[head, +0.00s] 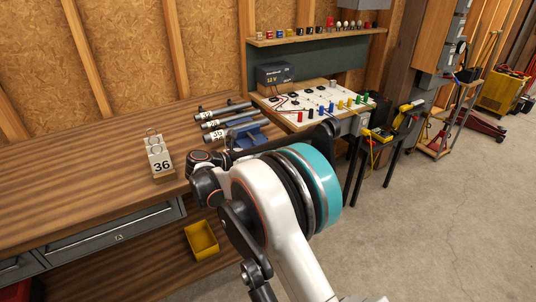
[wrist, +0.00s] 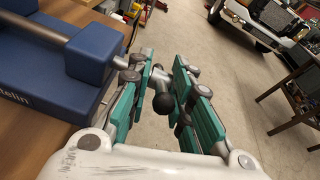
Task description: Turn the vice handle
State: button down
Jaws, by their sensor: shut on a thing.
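The blue vice (wrist: 95,55) sits at the bench edge on the left of the wrist view, with a steel bar (wrist: 35,26) running into its block. In the head view part of the blue vice (head: 250,136) shows behind my arm. The vice handle (wrist: 163,103) shows in the wrist view as a dark ball end between my fingers; the rest of it is largely hidden. My gripper (wrist: 166,78), with teal finger pads, is shut on the handle beside the vice. In the head view my own arm hides most of the gripper and the handle.
The wooden bench (head: 90,170) holds a stand marked 36 (head: 161,160) and several dark tubes (head: 222,112). Behind are a white test board (head: 315,103) and a 12 V battery (head: 275,77). Open concrete floor (head: 450,220) lies beyond.

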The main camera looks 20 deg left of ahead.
jog(key=shift+d, duration=0.1)
jog(key=c, duration=1.5)
grip_release()
jog(key=shift+o, duration=0.2)
jog(key=v, duration=1.2)
jog(key=shift+c, duration=0.6)
